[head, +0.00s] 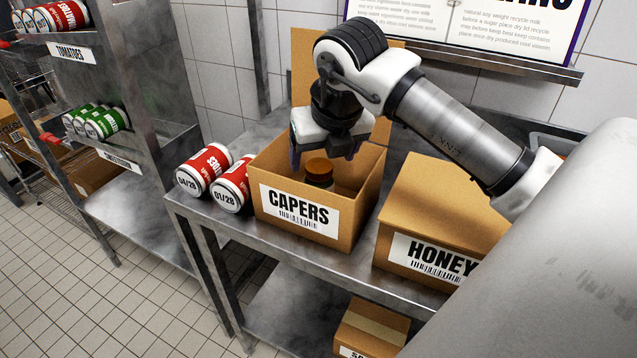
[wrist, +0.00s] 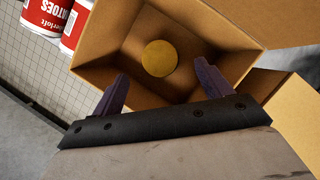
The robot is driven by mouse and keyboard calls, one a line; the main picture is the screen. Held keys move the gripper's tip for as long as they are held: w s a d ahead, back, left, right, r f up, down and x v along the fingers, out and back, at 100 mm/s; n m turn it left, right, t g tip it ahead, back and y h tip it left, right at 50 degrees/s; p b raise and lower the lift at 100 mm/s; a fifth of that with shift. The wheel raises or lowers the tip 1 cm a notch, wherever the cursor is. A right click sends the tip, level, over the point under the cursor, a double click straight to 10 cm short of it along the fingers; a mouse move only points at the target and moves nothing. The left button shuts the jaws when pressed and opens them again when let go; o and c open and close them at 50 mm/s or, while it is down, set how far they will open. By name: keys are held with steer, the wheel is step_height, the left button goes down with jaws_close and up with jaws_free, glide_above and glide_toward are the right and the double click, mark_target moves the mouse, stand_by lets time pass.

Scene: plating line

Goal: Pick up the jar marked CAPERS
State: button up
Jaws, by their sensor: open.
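An open cardboard box marked CAPERS (head: 298,212) stands on the steel table. Inside it stands a jar (head: 319,173) with an orange-brown lid; no label on the jar itself can be read. In the wrist view the jar's round lid (wrist: 159,58) lies deep in the box, beyond my fingertips. My gripper (head: 322,158) is over the box opening, with its fingers at about rim height. In the wrist view my gripper (wrist: 160,85) is open, its two dark fingers apart with nothing between them. The jar's lower body is hidden by the box wall.
Two red-labelled cans (head: 204,170) lie on the table left of the box. A closed box marked HONEY (head: 436,215) stands close on the right. The CAPERS box's raised flap (head: 304,70) rises behind my gripper. A can rack (head: 150,95) is at the left.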

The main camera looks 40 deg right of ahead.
mark_target(319, 166)
steer(key=p+x, duration=0.2)
steer(key=x, duration=0.5)
steer(key=shift+w+d, duration=0.15)
steer(key=shift+w, duration=0.1)
steer(key=shift+c, duration=0.5)
steer(key=c, duration=1.1)
